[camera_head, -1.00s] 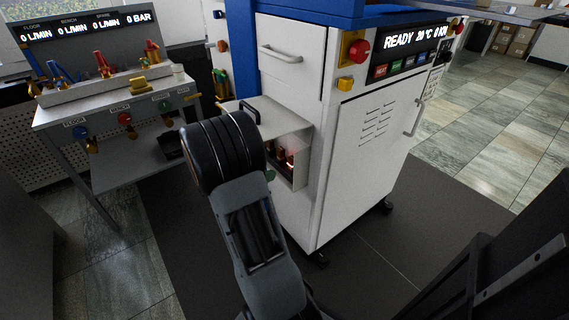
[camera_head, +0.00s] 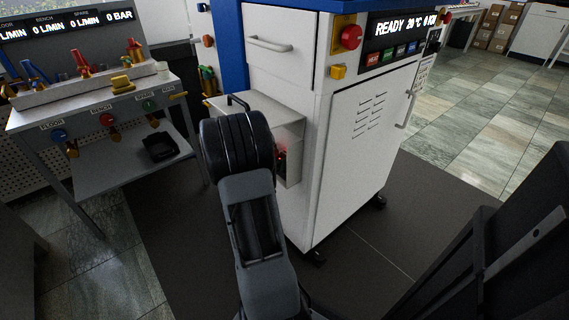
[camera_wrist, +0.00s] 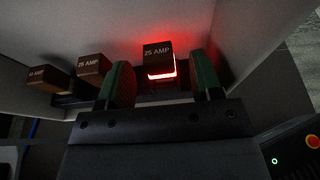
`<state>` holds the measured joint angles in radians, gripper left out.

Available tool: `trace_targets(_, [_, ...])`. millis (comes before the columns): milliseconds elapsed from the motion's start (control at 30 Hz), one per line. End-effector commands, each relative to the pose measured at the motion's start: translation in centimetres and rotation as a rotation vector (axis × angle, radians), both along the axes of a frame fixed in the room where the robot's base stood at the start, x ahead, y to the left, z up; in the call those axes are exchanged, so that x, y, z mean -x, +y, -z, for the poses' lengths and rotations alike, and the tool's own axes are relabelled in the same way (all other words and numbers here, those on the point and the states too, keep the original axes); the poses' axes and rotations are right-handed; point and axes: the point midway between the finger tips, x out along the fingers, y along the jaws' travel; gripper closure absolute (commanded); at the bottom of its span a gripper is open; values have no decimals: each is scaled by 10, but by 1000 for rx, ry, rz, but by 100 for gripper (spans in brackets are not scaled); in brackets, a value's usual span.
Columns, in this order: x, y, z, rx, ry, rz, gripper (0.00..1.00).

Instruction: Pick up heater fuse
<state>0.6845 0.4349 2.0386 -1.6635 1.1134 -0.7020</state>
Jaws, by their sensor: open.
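In the wrist view, a dark block fuse marked 25 AMP (camera_wrist: 158,50) sits in a lit socket with a red glow just under it. My gripper (camera_wrist: 164,68) is open, with one green-padded finger on each side of this fuse. A gap shows on both sides, and I cannot tell how deep the fuse lies between the fingers. A second 25 AMP fuse (camera_wrist: 93,66) and another fuse (camera_wrist: 48,78), its label hard to read, sit to the left. In the head view my arm hides the gripper and most of the fuse box opening.
The grey fuse box (camera_head: 262,104) juts from the side of the white press cabinet (camera_head: 362,150). Its walls close in around my gripper. A bench with valves (camera_head: 100,135) and a black tray (camera_head: 160,146) stands left. Dark floor mat is clear in front.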

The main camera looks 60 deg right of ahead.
Motion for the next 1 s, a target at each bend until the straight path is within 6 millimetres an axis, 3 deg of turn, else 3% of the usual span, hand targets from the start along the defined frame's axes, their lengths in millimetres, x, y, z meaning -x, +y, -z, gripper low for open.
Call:
trace_targets(200, [8,-21,8,0,-1,1,40])
trace_targets(500, [8,-23,8,0,0,-1,40])
trace_targets(1000, [8,-23,8,0,0,0,87])
